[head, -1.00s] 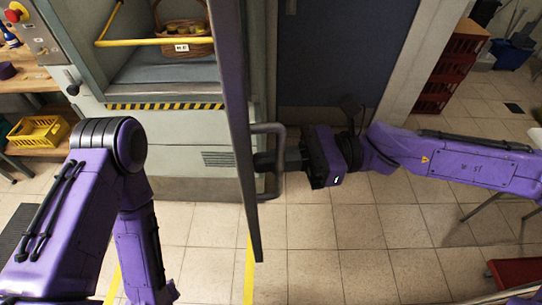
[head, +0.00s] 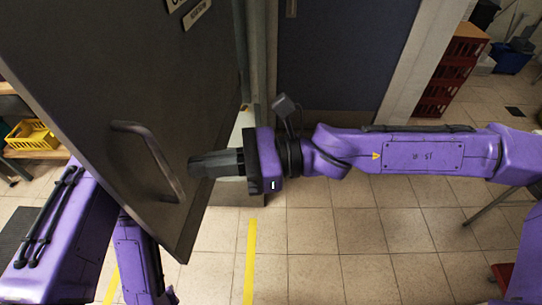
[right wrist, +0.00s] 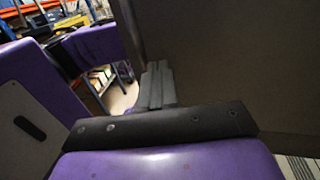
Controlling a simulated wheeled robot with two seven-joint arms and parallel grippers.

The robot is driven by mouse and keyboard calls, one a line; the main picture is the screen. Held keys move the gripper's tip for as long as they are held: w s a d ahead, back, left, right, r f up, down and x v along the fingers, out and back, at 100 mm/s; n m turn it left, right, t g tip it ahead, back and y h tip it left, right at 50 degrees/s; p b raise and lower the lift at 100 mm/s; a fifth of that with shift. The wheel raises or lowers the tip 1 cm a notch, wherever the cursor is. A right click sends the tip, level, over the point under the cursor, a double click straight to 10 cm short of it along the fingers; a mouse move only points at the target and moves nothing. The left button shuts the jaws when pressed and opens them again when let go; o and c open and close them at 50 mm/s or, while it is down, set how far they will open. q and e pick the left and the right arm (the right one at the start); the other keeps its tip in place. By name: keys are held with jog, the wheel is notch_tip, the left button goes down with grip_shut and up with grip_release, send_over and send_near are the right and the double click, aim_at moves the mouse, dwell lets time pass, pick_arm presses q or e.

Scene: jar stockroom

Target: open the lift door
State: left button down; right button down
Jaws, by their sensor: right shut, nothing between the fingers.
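The lift door (head: 90,90) is a grey panel standing ajar, swung out toward me. Its outer face, with a bar handle (head: 152,158), is turned to me and hides the lift's inside. My right gripper (head: 192,165) is shut and empty beside the lower end of the handle, close to the door face. I cannot tell whether it touches. In the right wrist view the shut fingers (right wrist: 157,84) point along the dark door panel (right wrist: 230,60). My left arm is partly behind the door, and its gripper is out of view.
A yellow crate (head: 33,135) is on a wooden shelf at the left. A dark blue door (head: 345,55) is behind my right arm. Red crates (head: 448,72) are stacked at the right. The tiled floor (head: 340,240) in front is clear, with yellow floor lines.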

jog(key=w+d+b, duration=0.1)
jog(key=w+d, duration=0.1)
jog(key=d, duration=0.8)
jog(key=shift+d, duration=0.2)
jog(key=shift+s, duration=0.1)
